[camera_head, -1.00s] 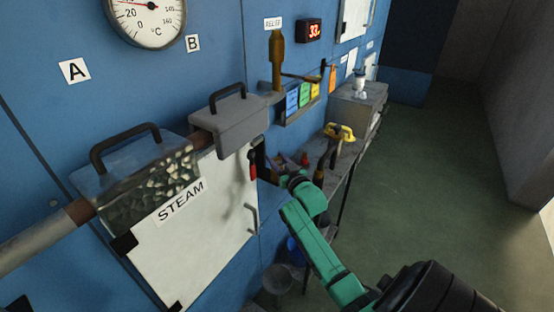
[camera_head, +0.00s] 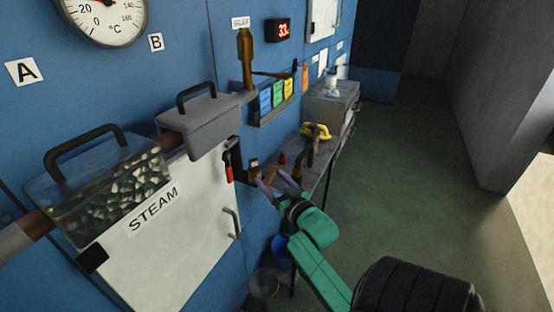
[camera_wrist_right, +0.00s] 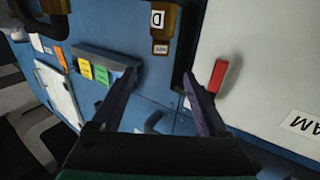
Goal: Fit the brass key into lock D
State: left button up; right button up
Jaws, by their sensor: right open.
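My right gripper (camera_head: 272,190) is open beside the right edge of the white STEAM panel. In the right wrist view its two purple fingers (camera_wrist_right: 159,84) are apart, with nothing between them. A brown, brass-like block marked D (camera_wrist_right: 158,20), apparently lock D, is at the top of that view, beyond the fingertips, with a small brass plate (camera_wrist_right: 160,47) near it. A small brass-coloured piece (camera_head: 253,168) shows behind the gripper in the head view; I cannot tell whether it is the lock. I cannot make out the brass key. My left gripper is out of view.
A red handle (camera_wrist_right: 218,77) is close to one finger, at the edge of the STEAM panel (camera_head: 180,235). A holder with coloured cards (camera_head: 277,97) hangs on the blue wall. A narrow bench (camera_head: 318,160) runs along it. Green floor (camera_head: 410,190) is open to the right.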

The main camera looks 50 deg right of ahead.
jog(key=v, duration=0.3)
dwell(0.5)
jog(key=s+a+f+n+g+y, duration=0.1)
jog(key=s+a+f+g+y, duration=0.2)
jog(key=f, duration=1.3)
jog(key=s+a+f+g, duration=0.2)
jog(key=a+f+g, duration=0.2)
jog(key=f, duration=1.3)
jog(key=s+a+f+n+g, duration=0.2)
jog(key=s+a+f+g, duration=0.1)
jog(key=s+f, duration=0.7)
jog(key=s+a+f+n+g+y, duration=0.1)
jog(key=s+a+f+g, duration=0.3)
jog(key=s+f, duration=0.6)
jog(key=s+n+g, duration=0.1)
jog(key=s+g, duration=0.1)
jog(key=s, duration=0.5)
jog(key=shift+a, duration=0.35)
jog(key=shift+s, duration=0.15)
